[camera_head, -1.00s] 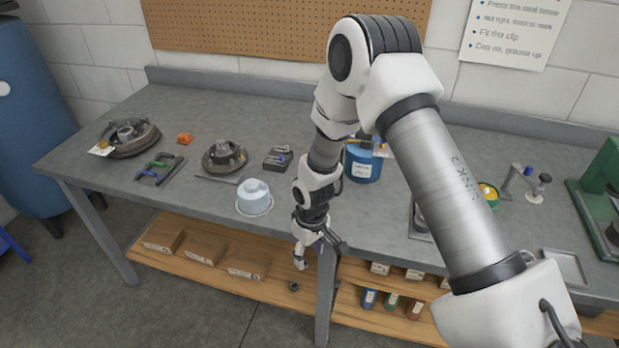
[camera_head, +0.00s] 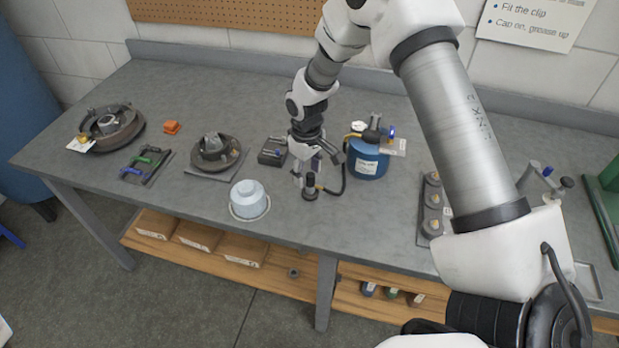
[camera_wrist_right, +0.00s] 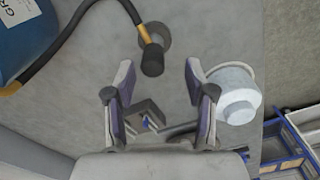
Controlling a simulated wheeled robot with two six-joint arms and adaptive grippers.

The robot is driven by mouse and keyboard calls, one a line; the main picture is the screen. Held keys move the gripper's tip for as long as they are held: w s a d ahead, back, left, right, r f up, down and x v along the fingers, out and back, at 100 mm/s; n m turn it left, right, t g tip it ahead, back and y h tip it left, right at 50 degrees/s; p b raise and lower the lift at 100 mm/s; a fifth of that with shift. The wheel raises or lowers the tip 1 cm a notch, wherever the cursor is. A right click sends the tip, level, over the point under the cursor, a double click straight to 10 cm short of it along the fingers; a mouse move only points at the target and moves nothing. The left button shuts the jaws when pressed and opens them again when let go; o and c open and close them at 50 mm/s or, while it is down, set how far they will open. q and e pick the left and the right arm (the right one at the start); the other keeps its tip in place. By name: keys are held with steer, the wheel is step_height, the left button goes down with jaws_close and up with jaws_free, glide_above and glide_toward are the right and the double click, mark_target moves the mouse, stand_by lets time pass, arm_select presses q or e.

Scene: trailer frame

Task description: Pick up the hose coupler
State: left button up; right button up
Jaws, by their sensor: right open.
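The hose coupler (camera_head: 309,188) is a dark cylinder with a brass-coloured collar at the end of a black hose. The hose runs to the blue grease pot (camera_head: 367,160). In the right wrist view the coupler (camera_wrist_right: 152,60) lies ahead of my fingertips, roughly between their lines, over a round grey disc (camera_wrist_right: 155,37). My right gripper (camera_head: 308,172) points down just above and behind the coupler. Its fingers (camera_wrist_right: 157,80) are spread, with nothing between them. Contact with the coupler does not show. My left gripper is in neither view.
A pale blue-white lidded tub (camera_head: 249,199) stands to the left of the coupler. A dark small tray (camera_head: 272,152) sits behind it. Hub assemblies (camera_head: 214,152) are farther left. A grey rack with round parts (camera_head: 432,207) is to the right. The bench front (camera_head: 330,235) is clear.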

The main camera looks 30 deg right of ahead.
mark_target(310, 183)
steer(key=f, duration=0.1)
steer(key=p, duration=0.1)
steer(key=f, duration=0.1)
steer(key=shift+s+d+f+p, duration=0.3)
steer(key=shift+f, duration=0.05)
steer(key=f, duration=0.2)
steer(key=w, duration=0.1)
steer(key=shift+d+f, duration=0.3)
steer(key=shift+f, duration=0.1)
steer(key=shift+s+a+r, duration=0.1)
steer(key=shift+s+a, duration=0.05)
steer(key=shift+s+a+r, duration=0.1)
steer(key=c, duration=0.5)
jaws_close()
